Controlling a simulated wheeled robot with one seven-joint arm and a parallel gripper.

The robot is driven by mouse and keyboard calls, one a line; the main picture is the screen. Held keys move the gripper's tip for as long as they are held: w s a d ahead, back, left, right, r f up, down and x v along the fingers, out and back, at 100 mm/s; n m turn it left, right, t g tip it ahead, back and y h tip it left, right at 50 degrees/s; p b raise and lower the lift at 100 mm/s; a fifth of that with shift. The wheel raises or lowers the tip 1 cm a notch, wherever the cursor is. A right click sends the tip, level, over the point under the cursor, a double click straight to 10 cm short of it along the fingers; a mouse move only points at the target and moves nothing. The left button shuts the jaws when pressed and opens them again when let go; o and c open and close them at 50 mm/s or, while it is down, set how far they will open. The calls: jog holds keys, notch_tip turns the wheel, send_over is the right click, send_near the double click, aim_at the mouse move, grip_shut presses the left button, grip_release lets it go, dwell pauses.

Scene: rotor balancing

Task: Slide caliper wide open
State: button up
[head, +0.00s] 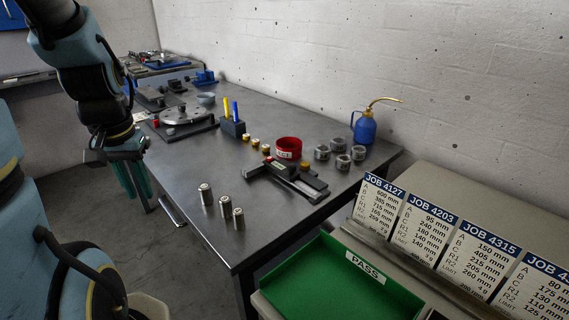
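The caliper appears to be the dark grey tool (292,183) lying flat on the metal workbench, with a long bar and crosspieces. A small red and yellow detail shows at its back, close to the red dish. How far its jaws are apart is too small to tell. My gripper (133,182) hangs with its teal fingers pointing down, beyond the bench's left edge and well away from the caliper. The fingers look close together from this angle, and I cannot tell whether they are open or shut. Nothing is visible in them.
Three metal cylinders (224,206) stand left of the caliper. A red dish (288,148), several grey nut-like rings (340,153) and a blue oil can (365,127) stand behind. A disc fixture (184,117) is further left. A green PASS tray (335,283) and job cards (430,226) are in front.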

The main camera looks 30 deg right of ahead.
jog(key=o, duration=0.5)
jog(key=w+d+m, duration=0.1)
jog(key=d+m, duration=0.2)
jog(key=w+d+r+m, duration=0.1)
jog(key=w+d+m, duration=0.1)
jog(key=d+m, duration=0.1)
jog(key=w+d+m, duration=0.2)
jog(key=d+m, duration=0.2)
jog(key=m, duration=0.1)
jog(key=shift+w+d+r+g+p, duration=0.1)
jog(key=shift+w+r+g+p, duration=0.05)
jog(key=shift+w+g+p, duration=0.15)
jog(key=shift+c, duration=0.2)
jog(key=shift+o, duration=0.4)
jog(key=w+d+m, duration=0.1)
jog(key=d+m, duration=0.5)
jog(key=d, duration=0.1)
jog(key=shift+w+r+m, duration=0.3)
jog(key=shift+r, duration=0.05)
jog(key=m+p, duration=0.1)
jog(key=m, duration=1.7)
send_near(292, 165)
jog(key=shift+g, duration=0.4)
jog(key=f, duration=0.3)
jog(key=f+p, duration=0.1)
jog(key=f, duration=0.1)
jog(key=f+p, duration=0.1)
jog(key=f, duration=0.2)
jog(key=shift+w+f, duration=0.3)
jog(key=shift+w, duration=0.1)
